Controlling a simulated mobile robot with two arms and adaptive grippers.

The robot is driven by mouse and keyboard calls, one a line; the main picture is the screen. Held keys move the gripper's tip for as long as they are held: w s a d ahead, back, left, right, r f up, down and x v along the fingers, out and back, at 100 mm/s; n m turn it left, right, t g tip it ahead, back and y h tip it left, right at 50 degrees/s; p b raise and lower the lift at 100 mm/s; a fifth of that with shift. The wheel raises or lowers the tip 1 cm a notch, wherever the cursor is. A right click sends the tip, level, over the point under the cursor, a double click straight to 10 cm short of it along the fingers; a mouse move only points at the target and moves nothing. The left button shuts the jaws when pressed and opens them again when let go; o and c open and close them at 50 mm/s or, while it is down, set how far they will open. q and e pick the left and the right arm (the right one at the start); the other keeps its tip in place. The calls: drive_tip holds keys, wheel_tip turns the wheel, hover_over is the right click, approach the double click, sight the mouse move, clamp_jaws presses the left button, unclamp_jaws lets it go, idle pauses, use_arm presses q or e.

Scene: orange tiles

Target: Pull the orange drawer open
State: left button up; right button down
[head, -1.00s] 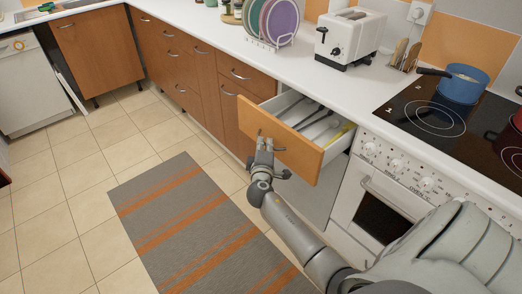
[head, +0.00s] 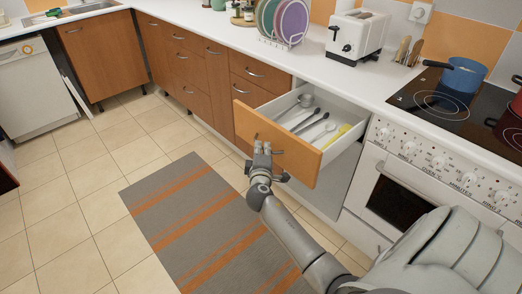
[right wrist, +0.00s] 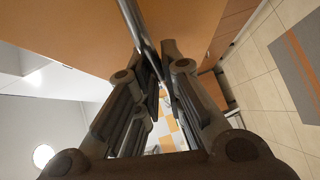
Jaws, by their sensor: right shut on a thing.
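The orange drawer (head: 290,147) is pulled well out of the counter, between the wooden drawers and the white oven. My right gripper (head: 262,150) is at the drawer's front. In the right wrist view its fingers (right wrist: 158,75) are shut on the drawer's metal handle (right wrist: 137,22), with the orange front (right wrist: 70,35) behind it. Part of the handle (head: 277,152) shows beside the gripper in the head view. My left gripper is not in view.
The white oven (head: 420,185) with its hob stands right of the drawer. A grey-orange striped rug (head: 195,215) lies on the clear tiled floor.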

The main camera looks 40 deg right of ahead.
drive_tip(key=c, duration=1.5)
unclamp_jaws()
drive_tip(key=shift+c, duration=0.2)
drive_tip(key=shift+s, duration=0.1)
drive_tip(key=v, duration=1.1)
drive_tip(key=shift+s+a, duration=0.25)
drive_tip(key=shift+s, duration=0.1)
